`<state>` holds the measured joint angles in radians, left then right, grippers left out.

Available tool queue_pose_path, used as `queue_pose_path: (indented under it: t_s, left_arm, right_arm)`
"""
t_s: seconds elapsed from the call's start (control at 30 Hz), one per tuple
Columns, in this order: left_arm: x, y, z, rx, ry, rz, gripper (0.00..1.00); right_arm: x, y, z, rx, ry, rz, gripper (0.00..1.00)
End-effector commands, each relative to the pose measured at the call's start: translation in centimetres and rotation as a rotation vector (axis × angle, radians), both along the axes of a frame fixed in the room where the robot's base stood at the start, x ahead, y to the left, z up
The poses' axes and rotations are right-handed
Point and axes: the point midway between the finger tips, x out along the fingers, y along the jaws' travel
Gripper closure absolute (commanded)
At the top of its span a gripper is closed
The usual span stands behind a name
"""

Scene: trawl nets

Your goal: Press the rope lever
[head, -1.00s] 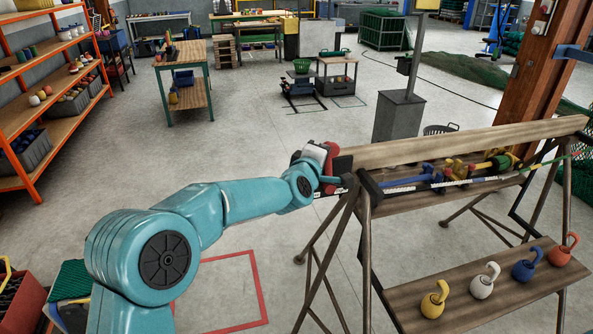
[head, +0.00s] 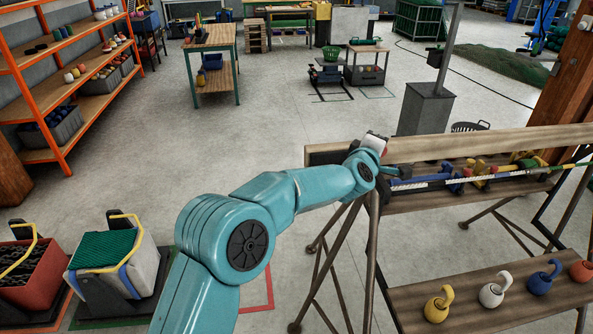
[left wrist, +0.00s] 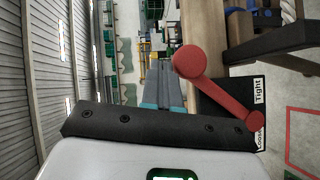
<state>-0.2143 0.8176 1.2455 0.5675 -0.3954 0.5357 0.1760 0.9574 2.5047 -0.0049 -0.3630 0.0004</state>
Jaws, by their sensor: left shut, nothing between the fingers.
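The red rope lever (left wrist: 222,93) shows in the left wrist view. Its round knob is beside my fingertips and its pivot is at the lower right, by a black plate (left wrist: 259,90) marked "Tight" and "Loose". My left gripper (left wrist: 163,68) is shut with nothing between its grey fingers. The fingertips are just left of the knob; I cannot tell whether they touch it. In the head view my left gripper (head: 374,143) is at the left end of the wooden trestle bench (head: 450,146), where my arm hides most of the lever. My right gripper is not in view.
Coloured ropes and fittings (head: 475,172) lie along the bench. A lower shelf (head: 405,300) holds several hooked weights (head: 491,290). A red crate (head: 28,275) and a pale crate (head: 118,270) stand at left. Grey floor behind the bench is mostly open.

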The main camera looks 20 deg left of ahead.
Motion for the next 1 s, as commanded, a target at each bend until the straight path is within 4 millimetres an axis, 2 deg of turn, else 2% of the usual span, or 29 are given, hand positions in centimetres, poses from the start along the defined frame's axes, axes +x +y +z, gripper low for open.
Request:
queue_pose_path:
  t_s: [0.73,0.87,1.0]
  left_arm:
    - [0.2,-0.3,-0.3,0.0,-0.001,0.0,1.0]
    - [0.2,0.0,0.3,0.0,-0.001,0.0,1.0]
    - [0.0,0.9,1.9,-0.001,-0.003,0.001,1.0]
  right_arm:
    - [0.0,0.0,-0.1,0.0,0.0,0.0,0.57]
    - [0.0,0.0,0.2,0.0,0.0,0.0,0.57]
    - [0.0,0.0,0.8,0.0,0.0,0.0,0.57]
